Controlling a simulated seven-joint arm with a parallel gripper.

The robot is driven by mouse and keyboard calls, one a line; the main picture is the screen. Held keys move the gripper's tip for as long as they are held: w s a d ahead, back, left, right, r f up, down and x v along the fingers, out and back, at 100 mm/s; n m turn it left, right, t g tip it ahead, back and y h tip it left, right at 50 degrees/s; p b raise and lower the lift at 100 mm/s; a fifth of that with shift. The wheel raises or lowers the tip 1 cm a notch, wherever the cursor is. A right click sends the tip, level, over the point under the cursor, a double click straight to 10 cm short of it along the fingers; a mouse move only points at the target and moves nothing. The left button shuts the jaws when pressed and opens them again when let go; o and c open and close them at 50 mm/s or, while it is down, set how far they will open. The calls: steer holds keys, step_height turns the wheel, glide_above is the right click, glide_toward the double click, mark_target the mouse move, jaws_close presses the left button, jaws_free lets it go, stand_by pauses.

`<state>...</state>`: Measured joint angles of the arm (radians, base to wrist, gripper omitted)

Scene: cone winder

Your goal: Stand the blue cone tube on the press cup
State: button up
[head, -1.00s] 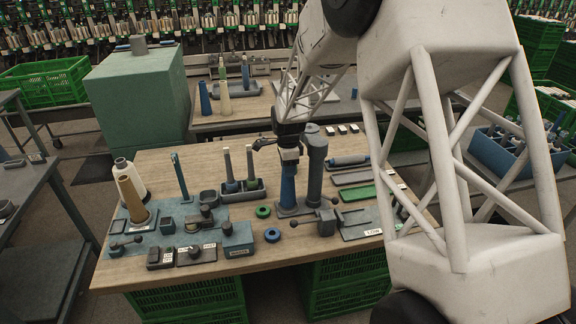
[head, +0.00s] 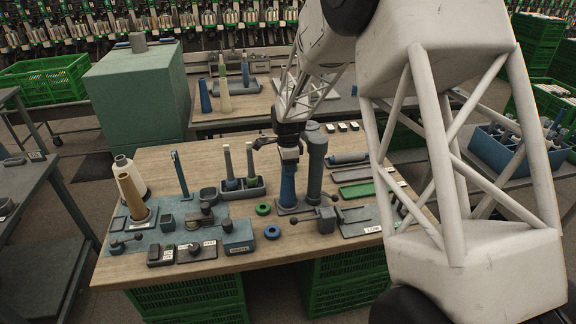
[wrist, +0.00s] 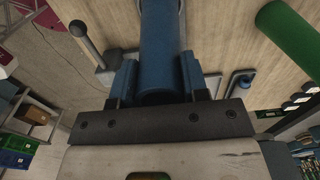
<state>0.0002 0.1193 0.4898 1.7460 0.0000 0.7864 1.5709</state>
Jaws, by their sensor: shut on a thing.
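The blue cone tube (head: 288,186) is upright, with my gripper (head: 290,158) shut on its upper part. In the wrist view the tube (wrist: 160,45) lies between the two blue-grey fingers of my gripper (wrist: 158,80). The tube's lower end is at the base of the press (head: 315,170), just left of its thick dark column. The press cup is hidden around the tube's foot, and I cannot tell whether the tube rests on it or hangs slightly above.
A lever with a ball knob (wrist: 79,29) shows beside the tube in the wrist view. Green (head: 263,209) and blue (head: 272,232) rings lie left of the press. A tan cone (head: 131,193) and a grey tray with upright tubes (head: 240,193) stand further left. Flat trays lie right.

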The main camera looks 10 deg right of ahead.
steer(key=shift+f, duration=0.5)
stand_by(0.4)
steer(key=o, duration=1)
steer(key=shift+c, duration=0.2)
steer(key=shift+r, duration=0.1)
steer(key=shift+r, duration=3.8)
steer(key=shift+r, duration=0.1)
